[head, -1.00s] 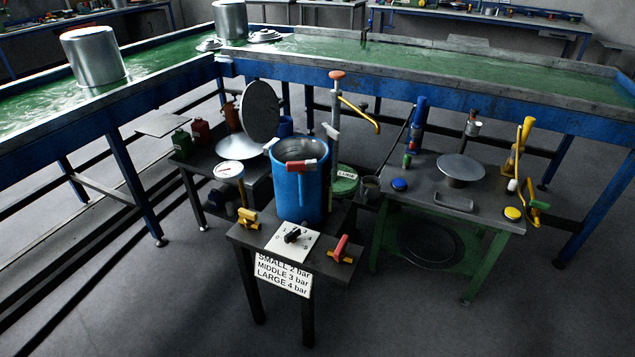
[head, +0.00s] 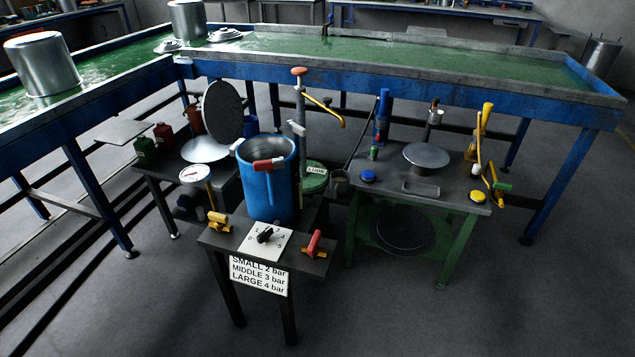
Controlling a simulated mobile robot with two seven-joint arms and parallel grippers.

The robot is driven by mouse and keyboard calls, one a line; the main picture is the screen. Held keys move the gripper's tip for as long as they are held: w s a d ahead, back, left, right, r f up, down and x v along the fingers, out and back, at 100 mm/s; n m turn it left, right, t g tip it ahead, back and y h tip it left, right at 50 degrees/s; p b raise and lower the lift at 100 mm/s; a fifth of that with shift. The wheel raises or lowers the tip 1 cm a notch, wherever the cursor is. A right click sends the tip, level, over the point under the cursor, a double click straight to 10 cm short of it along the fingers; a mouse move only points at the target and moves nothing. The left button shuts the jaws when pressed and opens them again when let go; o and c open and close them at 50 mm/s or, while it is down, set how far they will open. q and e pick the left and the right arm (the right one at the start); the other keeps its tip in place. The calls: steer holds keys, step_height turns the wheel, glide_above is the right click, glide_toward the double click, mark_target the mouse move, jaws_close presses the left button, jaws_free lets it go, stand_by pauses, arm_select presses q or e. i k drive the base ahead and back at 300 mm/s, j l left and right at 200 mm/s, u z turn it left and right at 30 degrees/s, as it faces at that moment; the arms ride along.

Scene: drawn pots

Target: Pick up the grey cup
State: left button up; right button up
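A small dark grey cup (head: 340,184) shows between the two work tables, just right of the green labelled can (head: 314,178). It is small and dim, and I cannot tell what it rests on. Neither of my grippers is in view.
A blue open pot (head: 268,190) stands on the front table (head: 225,240), with a dial plate (head: 264,240) and valves. A green-legged table (head: 410,202) with a round grey plate (head: 427,156) stands right. A long green-water trough (head: 420,62) runs behind. The floor in front is clear.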

mark_target(339, 186)
steer(key=i+l+u, duration=0.2)
steer(key=i+l, duration=0.15)
steer(key=l, duration=0.3)
steer(key=i+l+u, duration=0.1)
steer(key=l, duration=0.25)
steer(key=i+l+u, duration=0.1)
steer(key=i+l, duration=0.15)
steer(key=i+l+u, duration=0.1)
steer(key=l, duration=0.35)
steer(key=i+l, duration=0.2)
steer(key=l, duration=0.2)
steer(key=i+l+u, duration=0.25)
steer(key=i+l, duration=0.45)
